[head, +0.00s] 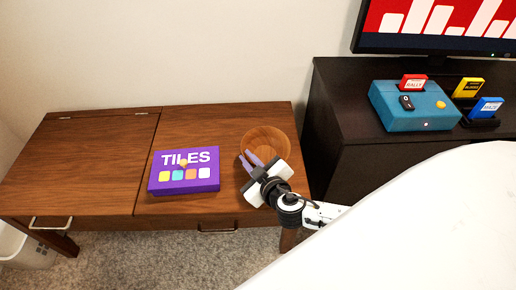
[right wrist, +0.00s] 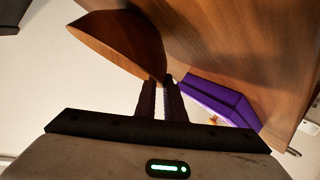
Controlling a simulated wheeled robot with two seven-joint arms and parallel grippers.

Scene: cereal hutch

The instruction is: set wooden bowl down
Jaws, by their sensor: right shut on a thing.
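The wooden bowl (head: 268,140) is at the right end of the brown wooden hutch top (head: 105,160) in the head view. My right gripper (head: 251,158) is at its near left side and shut on its rim. In the right wrist view the bowl (right wrist: 122,40) shows beyond the dark fingers (right wrist: 162,82), which meet its edge. The bowl looks close to the wooden surface; whether it touches cannot be told. My left gripper is in neither view.
A purple TILES box (head: 184,170) lies just left of the bowl and also shows in the right wrist view (right wrist: 215,100). A dark cabinet (head: 345,122) with a teal console (head: 415,112) stands to the right. The left half of the hutch top is clear.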

